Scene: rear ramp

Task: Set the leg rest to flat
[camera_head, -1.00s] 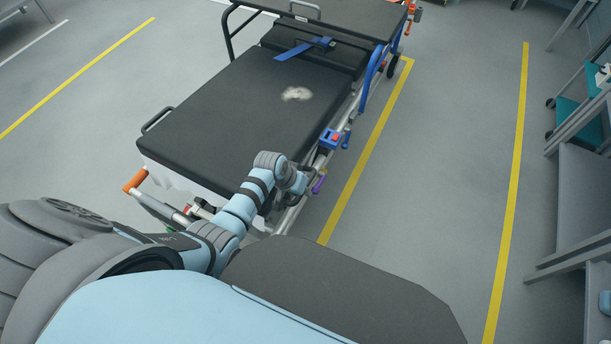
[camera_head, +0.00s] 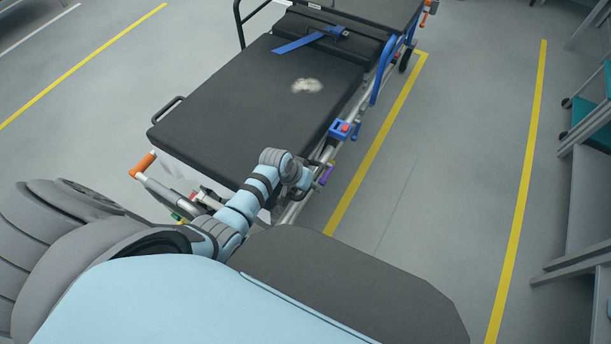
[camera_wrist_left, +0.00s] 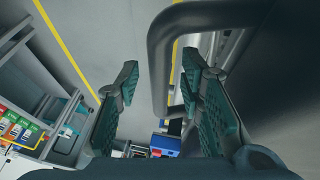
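The stretcher carries a black padded mattress (camera_head: 240,110); its near section runs toward me and lies low and level, with a pale patch on it. The leg rest's mechanism cannot be made out. My right gripper is not in view.
A blue box with a red button (camera_head: 345,130) sits on the side rail ahead of my gripper. An orange handle (camera_head: 142,165) sticks out at the near left corner. Open floor with a yellow line (camera_head: 375,145) lies right of the stretcher; shelving (camera_head: 590,200) stands farther right.

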